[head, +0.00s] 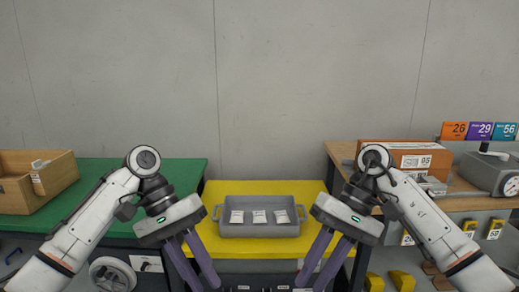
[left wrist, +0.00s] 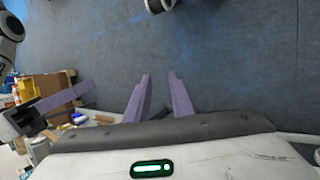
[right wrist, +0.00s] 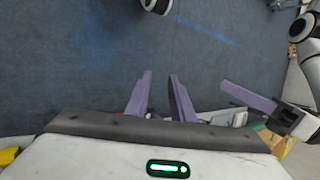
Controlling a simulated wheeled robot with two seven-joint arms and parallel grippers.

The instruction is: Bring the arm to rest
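In the head view my left gripper (head: 196,268) hangs in front of the green and yellow tables, pointing down. In the left wrist view its purple fingers (left wrist: 157,90) stand apart with only floor between them. My right gripper (head: 328,268) hangs in front of the yellow table's right side, pointing down. In the right wrist view its purple fingers (right wrist: 160,88) stand apart with nothing between them. Both arms are bent in near-mirrored poses, and neither gripper touches anything that I can see.
A grey tray (head: 260,230) with 3 pale packets stands on the yellow table (head: 265,187). A wooden box (head: 40,180) sits on the green table (head: 185,170) at left. A brown box (head: 405,155) and a gauge device (head: 490,172) stand on the wooden table at right.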

